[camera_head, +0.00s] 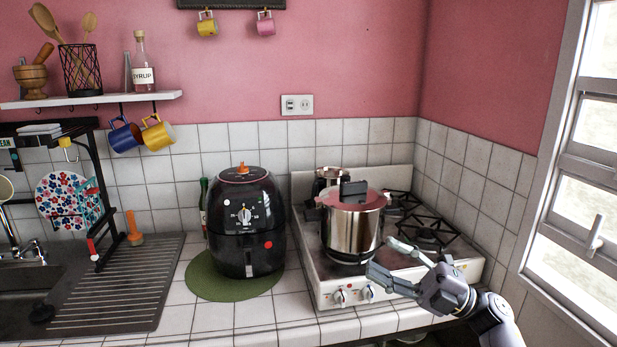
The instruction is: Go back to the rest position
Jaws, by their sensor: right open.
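My right gripper (384,259) is open and empty, at the front right of the stove, with its fingers pointing left. My right arm comes in from the lower right corner. A steel pot (354,232) with a reddish lid stands on the front left of the white stove (318,278). The gripper's fingers show just right of the pot's lower part; I cannot tell whether they touch it. My left gripper is not in view.
A black air fryer (247,222) stands on a green mat (202,281) left of the stove. A smaller pot (327,179) stands behind the steel pot. A window (580,190) is at the right. A sink drainboard (121,297) lies at the left. The front counter tiles are clear.

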